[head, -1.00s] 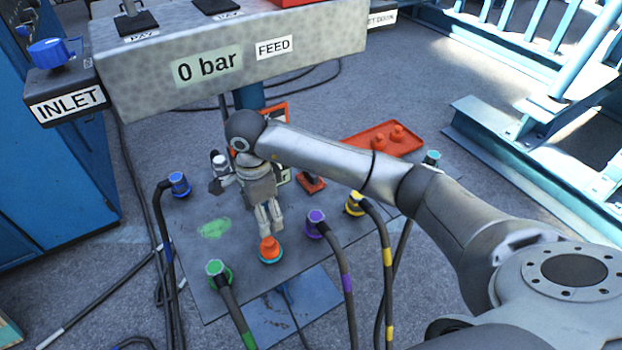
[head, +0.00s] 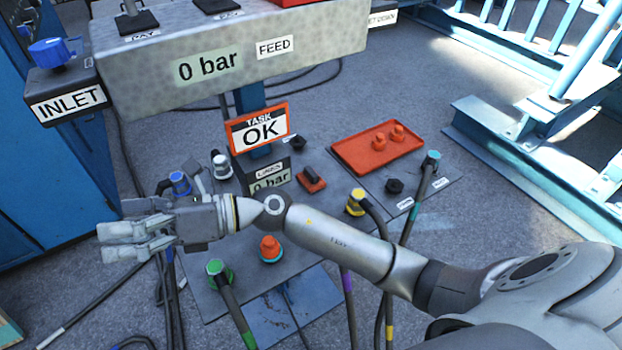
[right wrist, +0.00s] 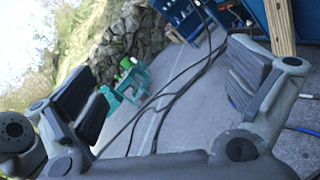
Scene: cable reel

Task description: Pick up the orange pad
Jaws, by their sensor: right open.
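My right gripper (head: 112,231) is open and empty, its fingers pointing left beyond the left edge of the grey board. In the right wrist view its spread jaws (right wrist: 165,90) have only floor, cables and background between them. Several orange things stand on or by the board: a small flat orange pad with a black handle (head: 312,181) right of the gauge post, an orange knob on a teal ring (head: 270,249) below my wrist, and an orange-red tray (head: 350,157) with two orange knobs. None touches my gripper. My left gripper is not in view.
Cable plugs stand on the board: blue (head: 179,182), green (head: 217,270), yellow (head: 356,201) and teal (head: 432,158). A grey box marked 0 bar (head: 235,70) overhangs the back. An orange-framed sign (head: 259,129) reads TASK OK. Blue steel frames stand at right.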

